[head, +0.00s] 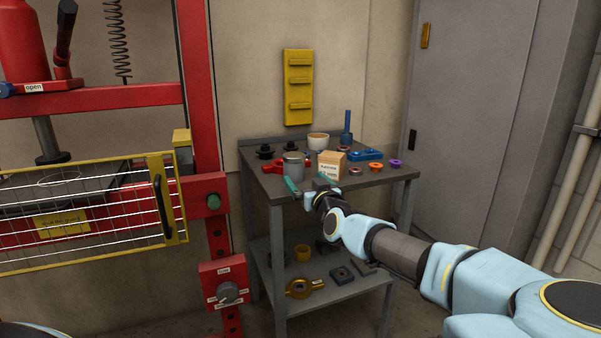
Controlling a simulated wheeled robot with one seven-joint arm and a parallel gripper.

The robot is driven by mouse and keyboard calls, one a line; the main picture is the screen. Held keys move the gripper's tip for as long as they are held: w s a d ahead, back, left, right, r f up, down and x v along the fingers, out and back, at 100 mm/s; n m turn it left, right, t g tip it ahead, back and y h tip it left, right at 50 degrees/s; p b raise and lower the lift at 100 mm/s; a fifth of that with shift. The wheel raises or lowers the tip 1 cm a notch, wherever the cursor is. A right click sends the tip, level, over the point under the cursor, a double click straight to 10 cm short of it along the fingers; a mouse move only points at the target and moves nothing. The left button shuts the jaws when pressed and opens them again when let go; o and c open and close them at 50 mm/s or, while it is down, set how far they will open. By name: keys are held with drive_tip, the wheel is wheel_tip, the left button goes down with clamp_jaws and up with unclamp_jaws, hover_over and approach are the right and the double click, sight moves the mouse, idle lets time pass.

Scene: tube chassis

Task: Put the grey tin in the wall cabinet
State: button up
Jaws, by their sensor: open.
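The grey tin (293,168) stands upright near the front left of the top of a grey workbench (385,179). My gripper (308,184) is at the bench's front edge, just in front of the tin and slightly to its right. Its teal fingers are spread apart with nothing seen between them. The tin looks clear of the fingers, but the exact gap is hard to judge. A tall grey door or cabinet front (465,110) stands at the right; I cannot tell whether it is the wall cabinet. No opening into a cabinet shows.
A labelled cardboard box (331,165) stands right of the tin, with a red part (272,167) to its left. A red press with a mesh guard (85,215) fills the left.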

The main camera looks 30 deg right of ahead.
sight(297, 170)
drive_tip(key=w, duration=0.2)
drive_tip(key=w+d+p, duration=0.1)
drive_tip(key=w, duration=0.3)
drive_tip(key=w+p, duration=0.1)
drive_tip(key=w, duration=0.1)
drive_tip(key=w+p, duration=0.1)
drive_tip(key=shift+w+d+r, duration=0.15)
drive_tip(key=shift+d+r, duration=0.05)
drive_tip(key=shift+d, duration=0.05)
drive_tip(key=shift+w+d+f, duration=0.1)
drive_tip(key=shift+w+d, duration=0.05)
drive_tip(key=shift+w, duration=0.3)
clamp_jaws()
